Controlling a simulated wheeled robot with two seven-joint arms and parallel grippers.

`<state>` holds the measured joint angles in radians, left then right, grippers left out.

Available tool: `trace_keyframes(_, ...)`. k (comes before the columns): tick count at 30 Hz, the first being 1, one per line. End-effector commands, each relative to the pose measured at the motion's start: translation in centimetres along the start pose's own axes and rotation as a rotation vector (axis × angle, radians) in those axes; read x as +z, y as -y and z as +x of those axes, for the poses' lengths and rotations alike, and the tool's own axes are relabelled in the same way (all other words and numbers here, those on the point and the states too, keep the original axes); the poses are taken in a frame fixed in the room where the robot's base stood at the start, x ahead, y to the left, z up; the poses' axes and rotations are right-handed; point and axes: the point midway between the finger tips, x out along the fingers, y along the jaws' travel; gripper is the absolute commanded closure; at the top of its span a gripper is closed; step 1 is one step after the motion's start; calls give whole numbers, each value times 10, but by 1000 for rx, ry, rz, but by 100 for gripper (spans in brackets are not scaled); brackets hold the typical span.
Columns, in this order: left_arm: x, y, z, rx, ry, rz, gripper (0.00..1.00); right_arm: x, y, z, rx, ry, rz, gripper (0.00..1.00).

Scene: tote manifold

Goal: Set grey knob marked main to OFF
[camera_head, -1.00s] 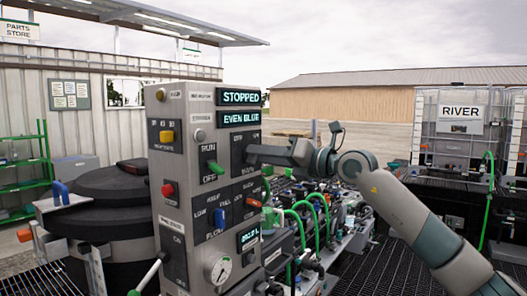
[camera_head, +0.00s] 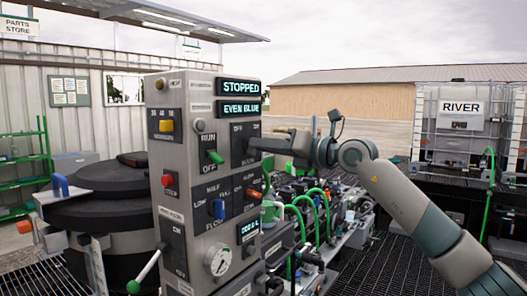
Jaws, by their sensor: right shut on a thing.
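A grey control panel (camera_head: 186,215) stands in the middle of the camera_head view. On its upper right is a dark plate (camera_head: 237,139) with small lettering that is too blurred to read fully. My right gripper (camera_head: 252,144) reaches in from the right and is shut at this plate, on what seems to be the grey knob. The fingers hide most of the knob, so I cannot tell which way it points. The display (camera_head: 240,87) above reads STOPPED. My left gripper is not in view.
Close by on the panel are a green RUN/OFF switch (camera_head: 215,157), a blue selector (camera_head: 218,208), an orange knob (camera_head: 253,192), a yellow knob (camera_head: 166,126) and a red button (camera_head: 169,181). Green hoses (camera_head: 318,205) lie behind the panel at right. A black drum (camera_head: 108,185) stands at left.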

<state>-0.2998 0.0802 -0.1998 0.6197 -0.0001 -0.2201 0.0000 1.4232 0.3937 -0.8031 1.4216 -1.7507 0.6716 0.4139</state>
Motion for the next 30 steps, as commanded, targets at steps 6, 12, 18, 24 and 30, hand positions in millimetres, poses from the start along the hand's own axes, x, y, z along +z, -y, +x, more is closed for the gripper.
trace_keyframes(6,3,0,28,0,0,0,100,-5,1,0,1,2,-147,100)
trace_keyframes(12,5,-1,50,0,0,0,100,-5,0,0,0,2,-329,100)
trace_keyframes(18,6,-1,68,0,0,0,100,-4,-2,0,0,2,-519,100)
trace_keyframes(24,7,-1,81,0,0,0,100,-4,-3,0,-1,1,-708,100)
trace_keyframes(30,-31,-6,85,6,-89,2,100,-5,-4,0,0,0,-886,100)
